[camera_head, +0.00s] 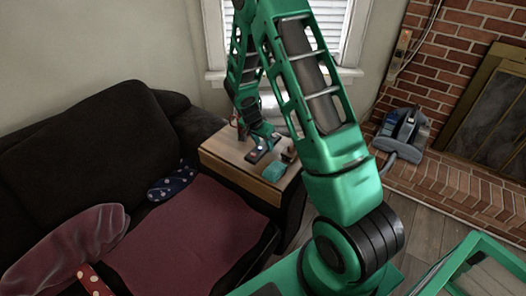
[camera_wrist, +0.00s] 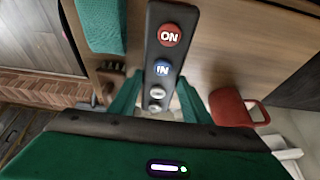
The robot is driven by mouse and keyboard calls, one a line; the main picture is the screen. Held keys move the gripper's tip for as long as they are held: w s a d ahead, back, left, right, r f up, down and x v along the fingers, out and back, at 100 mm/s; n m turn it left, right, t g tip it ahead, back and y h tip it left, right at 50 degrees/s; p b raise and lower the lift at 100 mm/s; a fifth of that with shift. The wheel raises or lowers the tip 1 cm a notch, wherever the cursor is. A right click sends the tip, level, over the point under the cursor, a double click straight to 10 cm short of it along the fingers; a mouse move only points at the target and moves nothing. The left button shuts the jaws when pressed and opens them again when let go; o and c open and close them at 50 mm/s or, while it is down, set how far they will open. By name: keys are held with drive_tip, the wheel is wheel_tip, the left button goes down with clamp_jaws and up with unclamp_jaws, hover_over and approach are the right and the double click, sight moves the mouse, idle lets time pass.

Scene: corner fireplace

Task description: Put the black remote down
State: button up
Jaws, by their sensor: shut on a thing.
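The black remote (camera_wrist: 165,72) shows in the wrist view, with a red ON button, a blue button and grey buttons below. My gripper (camera_wrist: 157,92) is shut on it, with one green finger on each side. In the head view my gripper (camera_head: 262,140) is low over the wooden side table (camera_head: 228,163), and the remote (camera_head: 256,155) is a small dark shape below it. The tabletop lies below the remote in the wrist view. I cannot tell whether the remote touches it.
A teal object (camera_head: 275,172) and a small dark object (camera_head: 290,155) are on the table close to my gripper. A red object (camera_wrist: 232,108) is right of the remote in the wrist view. A dark sofa (camera_head: 95,130) adjoins the table; a brick fireplace (camera_head: 450,45) is at right.

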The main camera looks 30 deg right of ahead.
sight(262, 147)
drive_tip(key=shift+f, duration=2)
drive_tip(key=o, duration=1.2)
drive_tip(key=shift+o, duration=0.2)
drive_tip(key=v, duration=1.2)
drive_tip(key=shift+s, duration=0.1)
